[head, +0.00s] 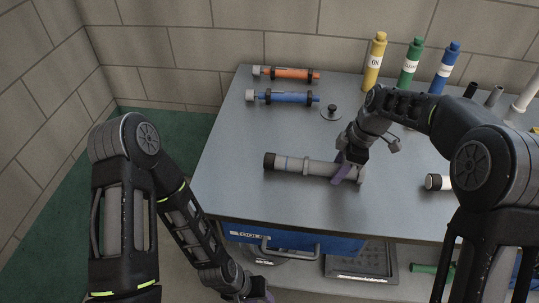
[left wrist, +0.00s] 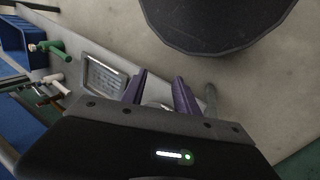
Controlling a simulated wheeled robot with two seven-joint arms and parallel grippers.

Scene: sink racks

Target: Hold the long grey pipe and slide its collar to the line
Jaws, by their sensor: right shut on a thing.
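The long grey pipe (head: 325,168) lies on the table, with a dark end at its left. A lighter grey collar (head: 306,166) sits around it near the middle. A thin blue line (head: 286,163) marks the pipe left of the collar, apart from it. My right gripper (head: 344,175), with purple fingers, is shut on the pipe near its right end and hides part of it. My left gripper (head: 262,298) is low at the bottom edge of the head view, below the tabletop and away from the pipe. In the left wrist view its purple fingers (left wrist: 158,92) are apart and empty.
An orange tube (head: 288,74) and a blue tube (head: 285,97) lie at the back left, near a small black knob (head: 331,113). Yellow (head: 375,62), green (head: 410,64) and blue (head: 445,68) bottles stand behind. A blue toolbox (head: 300,242) sits below the front edge. The table's left front is clear.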

